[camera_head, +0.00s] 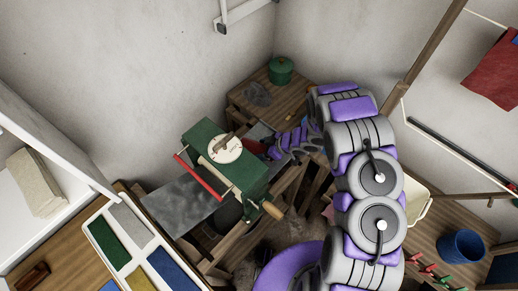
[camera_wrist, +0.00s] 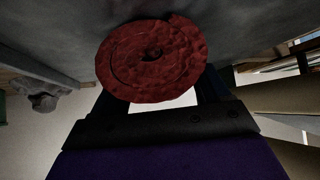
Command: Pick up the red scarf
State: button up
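A dark red rolled cloth, which looks like the red scarf (camera_wrist: 150,58), fills the upper middle of the wrist view as a flat spiral. In the head view a small piece of red (camera_head: 254,146) shows just left of my gripper (camera_head: 276,150), beside the green machine. My gripper (camera_wrist: 165,98) has its two dark fingers spread apart, with a pale gap between them. The roll lies right at the fingers and covers their tips. I cannot tell whether they press on it.
The green machine (camera_head: 228,165) with a white dial and red roller stands close left of my gripper. A green pot (camera_head: 281,70) stands on the wooden table behind. A red cloth (camera_head: 495,76) hangs at the right. A blue bucket (camera_head: 461,246) stands at lower right.

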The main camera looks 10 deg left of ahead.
jog(key=shift+s+a, duration=0.1)
jog(key=shift+a, duration=0.25)
jog(key=c, duration=0.8)
jog(key=shift+c, duration=0.2)
jog(key=shift+d, duration=0.1)
